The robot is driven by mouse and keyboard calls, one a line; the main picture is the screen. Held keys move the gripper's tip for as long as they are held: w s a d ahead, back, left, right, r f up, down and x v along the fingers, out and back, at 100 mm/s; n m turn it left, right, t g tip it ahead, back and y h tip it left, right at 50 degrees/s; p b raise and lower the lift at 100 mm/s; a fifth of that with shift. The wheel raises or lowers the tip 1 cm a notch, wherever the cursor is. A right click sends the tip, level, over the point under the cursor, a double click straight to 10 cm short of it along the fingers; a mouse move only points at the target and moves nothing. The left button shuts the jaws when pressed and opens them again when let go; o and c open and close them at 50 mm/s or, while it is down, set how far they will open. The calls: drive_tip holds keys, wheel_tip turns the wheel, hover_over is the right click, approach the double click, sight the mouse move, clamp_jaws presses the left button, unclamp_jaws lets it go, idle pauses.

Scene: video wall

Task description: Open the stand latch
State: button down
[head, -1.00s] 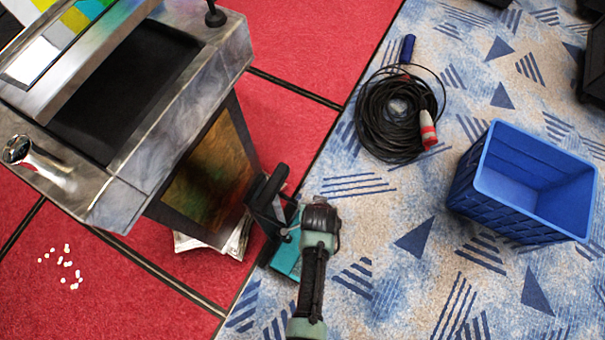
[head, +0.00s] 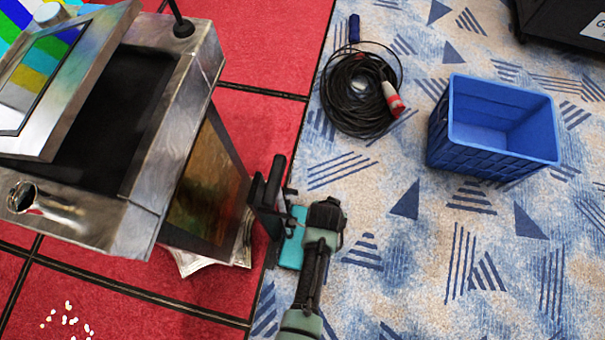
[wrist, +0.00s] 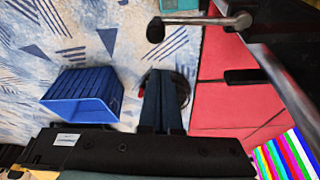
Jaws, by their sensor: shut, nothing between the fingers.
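A metal lever with a black knob (wrist: 155,30), which looks like the stand latch, shows at the top of the wrist view. It juts from a dark body at the upper right.
A blue crate (head: 495,160) stands on the patterned carpet to the right. A coiled black cable (head: 355,95) lies behind my wrist. Small white bits (head: 68,322) lie on the red floor (head: 265,130). Carpet between crate and arm is clear.

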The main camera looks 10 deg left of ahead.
drive_tip(key=shift+w+d, duration=0.1)
drive_tip(key=shift+d, duration=0.7)
drive_tip(key=shift+r, duration=0.2)
